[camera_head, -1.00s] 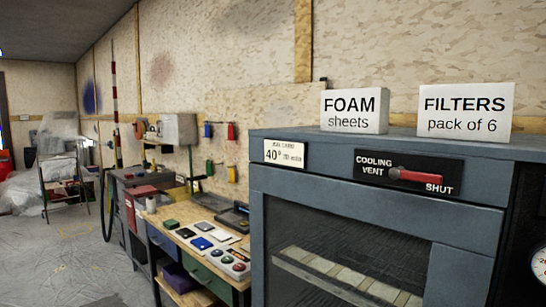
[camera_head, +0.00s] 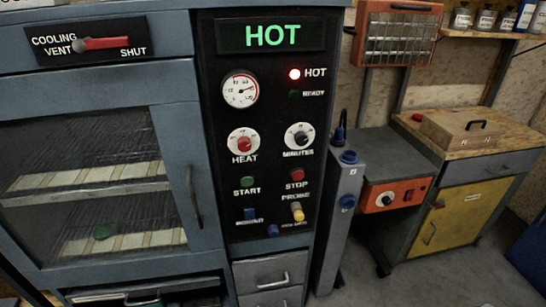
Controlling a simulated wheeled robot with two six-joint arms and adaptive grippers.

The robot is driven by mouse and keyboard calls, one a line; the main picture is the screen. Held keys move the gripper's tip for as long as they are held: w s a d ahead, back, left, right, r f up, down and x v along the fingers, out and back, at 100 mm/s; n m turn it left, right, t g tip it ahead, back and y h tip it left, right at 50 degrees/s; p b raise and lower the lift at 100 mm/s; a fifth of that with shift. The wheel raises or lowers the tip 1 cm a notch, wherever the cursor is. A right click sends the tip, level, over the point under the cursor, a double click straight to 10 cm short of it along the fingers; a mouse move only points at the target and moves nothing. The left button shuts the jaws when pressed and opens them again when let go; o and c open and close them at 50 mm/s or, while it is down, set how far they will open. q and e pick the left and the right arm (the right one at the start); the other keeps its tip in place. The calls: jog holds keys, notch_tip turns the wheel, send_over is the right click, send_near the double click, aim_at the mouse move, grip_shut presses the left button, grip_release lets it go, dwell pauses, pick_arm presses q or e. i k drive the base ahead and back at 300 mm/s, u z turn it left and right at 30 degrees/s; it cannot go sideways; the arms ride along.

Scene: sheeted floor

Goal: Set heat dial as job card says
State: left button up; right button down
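The heat dial (camera_head: 243,143), a white-rimmed knob with a red centre, is on the oven's black control panel (camera_head: 222,110). Its exact setting is too small to read. Above it is a round gauge (camera_head: 240,89) with a thin needle. The display (camera_head: 271,35) shows HOT in green. The red HOT lamp (camera_head: 294,74) is lit and the READY lamp (camera_head: 294,94) is dark. The job card is out of view now; in the earlier frame it reads 40° with small print I cannot read. Neither of my grippers is in view.
The minutes dial (camera_head: 299,136) is right of the heat dial. The green START (camera_head: 247,182) and red STOP (camera_head: 297,175) buttons are below. The cooling vent's red lever (camera_head: 103,43) points toward SHUT. The glass oven door (camera_head: 88,170) is closed, with racks inside.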

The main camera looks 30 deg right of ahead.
aim_at(244, 144)
jog(key=k, duration=0.5)
jog(key=z, duration=0.5)
jog(key=i, duration=0.25)
jog(key=z, duration=0.2)
